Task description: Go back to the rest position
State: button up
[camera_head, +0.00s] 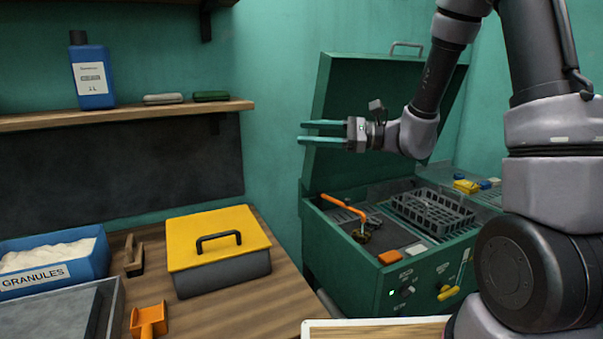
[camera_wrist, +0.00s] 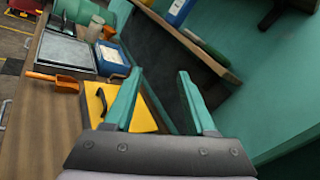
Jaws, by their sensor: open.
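My gripper (camera_head: 322,132) is open and empty in the head view. Its two teal fingers point left, in the air in front of the raised lid of the green machine. In the wrist view the fingers of my gripper (camera_wrist: 160,90) are spread apart with nothing between them. The green machine (camera_head: 345,255) stands at the right with its lid (camera_head: 345,95) up. Inside it are a dark grey basket (camera_head: 432,210) and an orange-handled lever (camera_head: 343,206). My arm hides part of the lid and the machine's right side.
A yellow-lidded box (camera_head: 218,240) stands on the wooden bench (camera_head: 245,312). Left of it are a blue granules bin (camera_head: 50,265), a brush (camera_head: 133,258), an orange scoop (camera_head: 149,320) and a grey tray (camera_head: 60,320). A shelf (camera_head: 120,115) holds a blue bottle (camera_head: 92,75).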

jog(key=s+d+r+n+g+h, duration=0.2)
jog(key=s+d+n+h, duration=0.6)
jog(key=s, duration=0.5)
jog(key=d+r+t+h, duration=0.2)
jog(key=d+t+h, duration=0.1)
jog(key=d, duration=0.4)
jog(key=s+d+r+n+t+h, duration=0.1)
jog(key=d+r+t+h, duration=0.2)
jog(key=d, duration=0.4)
jog(key=shift+s+d+r+n+t+h, duration=0.25)
jog(key=shift+t+h, duration=0.25)
jog(key=shift+h, duration=0.5)
jog(key=shift+a+f, duration=0.1)
dwell(0.8)
